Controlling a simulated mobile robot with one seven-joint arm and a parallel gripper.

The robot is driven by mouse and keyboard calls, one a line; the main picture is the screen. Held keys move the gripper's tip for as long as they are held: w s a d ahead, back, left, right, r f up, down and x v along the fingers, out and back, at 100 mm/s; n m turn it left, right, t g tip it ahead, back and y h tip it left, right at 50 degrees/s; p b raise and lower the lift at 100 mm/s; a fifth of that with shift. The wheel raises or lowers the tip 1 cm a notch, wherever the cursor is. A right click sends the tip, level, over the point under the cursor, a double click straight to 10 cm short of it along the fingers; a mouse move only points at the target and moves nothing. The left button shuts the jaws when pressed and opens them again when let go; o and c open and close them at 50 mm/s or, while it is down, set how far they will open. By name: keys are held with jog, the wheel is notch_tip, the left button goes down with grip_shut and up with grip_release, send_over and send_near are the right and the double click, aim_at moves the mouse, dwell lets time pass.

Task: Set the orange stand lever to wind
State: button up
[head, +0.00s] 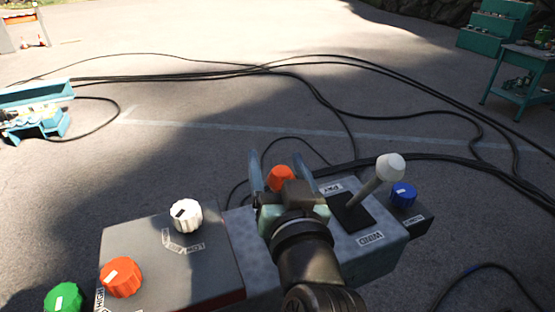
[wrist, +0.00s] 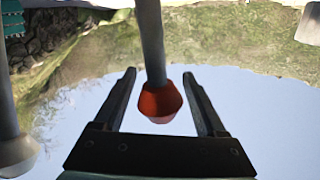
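The orange stand lever shows its orange knob (head: 281,178) between my gripper's fingers in the head view; my gripper hides its shaft and base. In the wrist view the lever's grey shaft and orange-red knob (wrist: 160,100) stand between the two fingers. My gripper (head: 276,159) is open, with a gap visible on each side of the knob. A white-knobbed lever (head: 390,167) leans up to the right on the same grey box (head: 375,262). Its dark slot lies between a "PAY" label (head: 333,188) and a "WIND" label (head: 370,238).
A blue knob (head: 403,194) is right of the white lever. At left, a grey box (head: 205,265) carries a white knob (head: 187,216) and an orange dial (head: 121,277); a green knob (head: 63,298) is at the lower left. Black cables (head: 265,68) cross the ground beyond.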

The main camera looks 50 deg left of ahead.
grip_shut()
